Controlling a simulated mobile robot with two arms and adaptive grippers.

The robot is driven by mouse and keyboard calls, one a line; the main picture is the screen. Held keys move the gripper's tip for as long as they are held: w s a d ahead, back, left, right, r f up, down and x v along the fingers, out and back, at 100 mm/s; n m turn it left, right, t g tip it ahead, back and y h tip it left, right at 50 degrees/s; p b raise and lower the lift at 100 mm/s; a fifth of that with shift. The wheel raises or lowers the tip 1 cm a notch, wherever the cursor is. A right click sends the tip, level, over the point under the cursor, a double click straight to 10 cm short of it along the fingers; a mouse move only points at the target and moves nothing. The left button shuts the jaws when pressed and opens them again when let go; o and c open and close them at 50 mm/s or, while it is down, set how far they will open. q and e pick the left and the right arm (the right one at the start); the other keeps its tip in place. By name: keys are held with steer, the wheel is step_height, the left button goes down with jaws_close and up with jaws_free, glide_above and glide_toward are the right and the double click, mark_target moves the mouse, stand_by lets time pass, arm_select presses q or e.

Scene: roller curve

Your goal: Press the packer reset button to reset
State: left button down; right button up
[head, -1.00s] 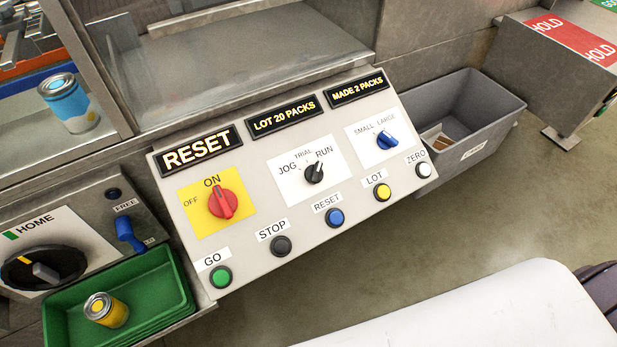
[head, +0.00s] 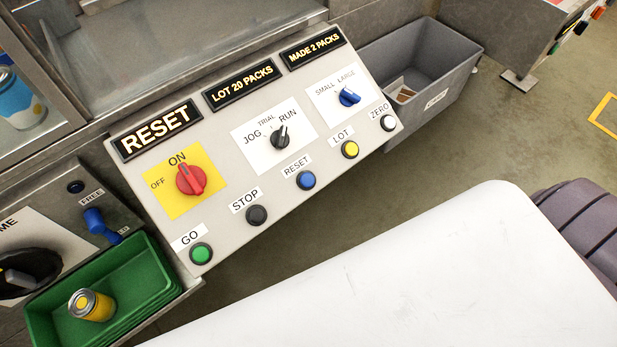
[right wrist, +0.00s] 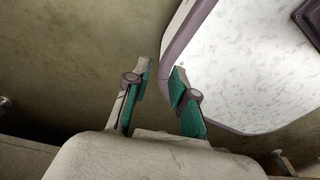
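The packer's control panel (head: 224,218) faces me in the head view. The blue button (head: 306,180) under the RESET label sits in its lower row, between the black STOP button (head: 257,215) and the yellow LOT button (head: 350,149). A display (head: 157,131) at the upper left of the panel reads RESET. The red switch (head: 190,179) points toward ON. My right gripper (right wrist: 161,75) shows in the right wrist view with its fingers apart and nothing between them. My left gripper is in neither view.
A green tray (head: 155,285) with a yellow can (head: 91,305) stands at the lower left. A grey bin (head: 452,62) stands right of the panel. Other buttons are green GO (head: 201,253) and white ZERO (head: 388,123). The floor (head: 520,135) at the right is open.

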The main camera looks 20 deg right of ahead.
jaws_close()
steer(key=shift+d, duration=0.1)
stand_by(0.9)
